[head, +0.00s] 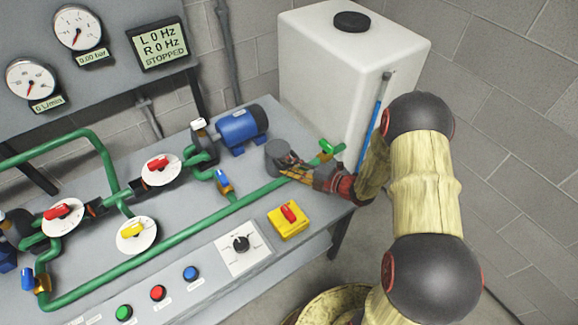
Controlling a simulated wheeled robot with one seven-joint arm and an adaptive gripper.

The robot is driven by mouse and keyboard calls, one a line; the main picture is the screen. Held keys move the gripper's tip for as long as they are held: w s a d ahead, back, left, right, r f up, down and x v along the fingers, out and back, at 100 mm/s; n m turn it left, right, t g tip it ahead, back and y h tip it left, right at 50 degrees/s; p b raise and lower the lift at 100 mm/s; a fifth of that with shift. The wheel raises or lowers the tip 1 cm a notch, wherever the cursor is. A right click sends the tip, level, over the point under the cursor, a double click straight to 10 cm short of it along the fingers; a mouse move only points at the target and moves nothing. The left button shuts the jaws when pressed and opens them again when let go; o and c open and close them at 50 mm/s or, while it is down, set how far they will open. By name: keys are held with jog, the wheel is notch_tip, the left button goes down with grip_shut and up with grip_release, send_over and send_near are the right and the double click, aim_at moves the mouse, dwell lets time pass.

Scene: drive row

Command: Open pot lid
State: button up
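A grey round pot (276,152) stands near the back right of the bench, between the blue motor and the green-handled valve. Its top looks flat and grey; I cannot make out whether the lid is seated or loose. My gripper (287,165) is at the pot's right side, with its fingers close to or against it. The fingers overlap the pot in the picture, so contact is unclear. The finger opening is too small and partly hidden to read.
A blue motor (241,126) stands left of the pot. A green-handled valve (327,148) is just right of it. Green pipe (170,241) runs across the bench. A white tank (335,70) stands behind. A yellow switch box (288,222) sits in front.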

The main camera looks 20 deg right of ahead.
jog(key=shift+c, duration=1.1)
grip_shut()
